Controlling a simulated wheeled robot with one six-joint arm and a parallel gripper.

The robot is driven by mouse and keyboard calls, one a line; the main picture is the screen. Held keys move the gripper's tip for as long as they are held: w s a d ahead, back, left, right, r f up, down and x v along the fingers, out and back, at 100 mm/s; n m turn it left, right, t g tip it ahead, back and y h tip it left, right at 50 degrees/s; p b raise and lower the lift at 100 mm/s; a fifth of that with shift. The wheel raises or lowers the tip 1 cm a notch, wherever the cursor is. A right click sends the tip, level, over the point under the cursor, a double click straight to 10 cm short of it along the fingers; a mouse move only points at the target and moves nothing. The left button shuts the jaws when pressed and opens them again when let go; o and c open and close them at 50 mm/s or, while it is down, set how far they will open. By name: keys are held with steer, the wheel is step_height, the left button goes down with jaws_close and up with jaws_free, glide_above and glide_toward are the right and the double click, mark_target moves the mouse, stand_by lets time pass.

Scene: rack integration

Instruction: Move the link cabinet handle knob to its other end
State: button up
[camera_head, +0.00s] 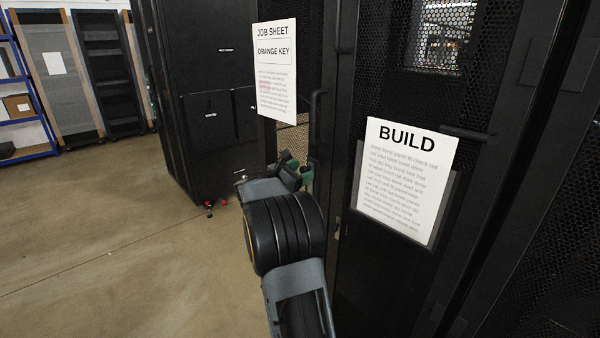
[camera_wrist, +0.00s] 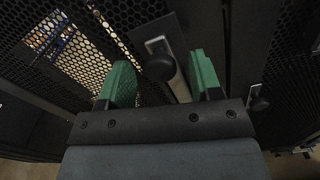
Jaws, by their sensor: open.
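In the wrist view a dark round knob (camera_wrist: 160,67) stands on a pale metal bar set in a dark plate on the mesh cabinet door. My gripper (camera_wrist: 160,61) has its two green fingers apart, one on each side of the knob in the picture. No contact shows, and I cannot tell the depth between fingers and knob. In the head view my gripper (camera_head: 296,167) is close to the black cabinet front, below the job sheet. The knob is not clearly visible there.
A second dark knob (camera_wrist: 258,103) on a pale plate shows at the right of the wrist view. The BUILD sheet (camera_head: 402,180) hangs on the nearer cabinet, right of my arm. A vertical door handle (camera_head: 316,116) is above my gripper. Open floor (camera_head: 110,240) lies left.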

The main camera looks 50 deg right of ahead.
steer(key=shift+c, duration=0.4)
jaws_close()
